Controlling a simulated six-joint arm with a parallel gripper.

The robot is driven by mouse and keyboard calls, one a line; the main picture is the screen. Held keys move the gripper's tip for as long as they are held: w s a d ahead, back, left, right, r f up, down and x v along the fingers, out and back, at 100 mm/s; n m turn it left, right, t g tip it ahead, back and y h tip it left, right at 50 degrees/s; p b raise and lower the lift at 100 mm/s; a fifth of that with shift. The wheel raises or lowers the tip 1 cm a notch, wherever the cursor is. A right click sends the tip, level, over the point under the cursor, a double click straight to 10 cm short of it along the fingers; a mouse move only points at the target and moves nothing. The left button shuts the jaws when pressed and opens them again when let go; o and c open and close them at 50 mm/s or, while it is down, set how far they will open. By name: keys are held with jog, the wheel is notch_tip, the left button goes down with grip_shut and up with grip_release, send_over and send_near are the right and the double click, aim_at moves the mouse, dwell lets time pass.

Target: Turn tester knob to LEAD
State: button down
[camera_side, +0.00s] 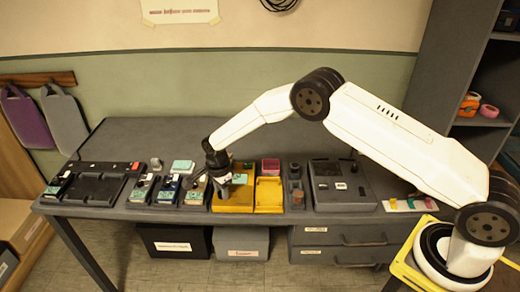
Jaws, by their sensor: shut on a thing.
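My gripper (222,187) points down at the yellow tray (233,203), left of the table's middle. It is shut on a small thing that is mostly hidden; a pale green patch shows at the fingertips. A dark grey device with a screen and small controls (340,186), which looks like the tester, stands on the right part of the table. My gripper is well to its left and apart from it. The knob and its setting are too small to make out, and no LEAD label is readable.
Several dark fixtures with small boards (168,188) stand left of the yellow tray. A black tray (97,188) lies at the far left. Coloured pieces (410,204) lie at the right edge.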

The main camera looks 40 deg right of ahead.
dwell(0.4)
jog(key=shift+c, duration=1.9)
grip_release()
jog(key=shift+r, duration=3.95)
jog(key=shift+d, duration=0.1)
